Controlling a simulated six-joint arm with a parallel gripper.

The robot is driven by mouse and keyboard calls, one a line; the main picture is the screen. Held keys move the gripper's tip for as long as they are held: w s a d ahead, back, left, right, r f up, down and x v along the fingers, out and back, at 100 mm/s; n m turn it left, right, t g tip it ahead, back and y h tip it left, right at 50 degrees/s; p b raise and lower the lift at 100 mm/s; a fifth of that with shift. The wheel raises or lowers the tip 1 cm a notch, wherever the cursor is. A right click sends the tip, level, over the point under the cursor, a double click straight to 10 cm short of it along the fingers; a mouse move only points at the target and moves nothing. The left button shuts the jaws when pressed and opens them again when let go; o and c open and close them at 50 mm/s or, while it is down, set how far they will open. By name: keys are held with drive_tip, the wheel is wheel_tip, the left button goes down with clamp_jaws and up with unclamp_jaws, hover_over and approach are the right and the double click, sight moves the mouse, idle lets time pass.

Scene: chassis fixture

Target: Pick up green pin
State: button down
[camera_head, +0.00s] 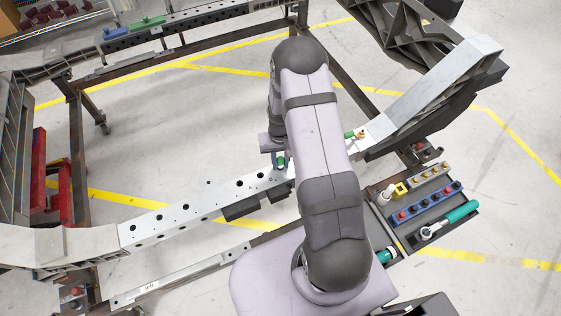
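A small green piece with a dark part, which looks like the green pin (281,161), shows at the right end of the perforated light metal rail (190,212). My gripper (279,156) is right at this piece, over the rail end. My arm hides much of the gripper, and the fingers are too small to tell open from shut. I cannot tell whether the gripper touches the piece or whether the piece sits in a hole. Another small green piece (349,135) shows just right of my arm, by the metal bracket; my arm partly hides it.
A dark tray (418,240) at the right holds a blue strip of red-topped pieces (427,204), a row of yellow-topped pieces (432,180), a yellow piece (401,189) and a teal-handled tool (461,212). Green (147,22) and blue (115,33) blocks lie on the far rail.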

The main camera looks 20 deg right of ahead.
drive_tip(key=shift+r, duration=0.2)
drive_tip(key=shift+r+b, duration=1.35)
drive_tip(key=shift+r, duration=3.5)
wheel_tip(320, 180, up, 6)
drive_tip(key=p, duration=0.5)
drive_tip(key=shift+r, duration=0.15)
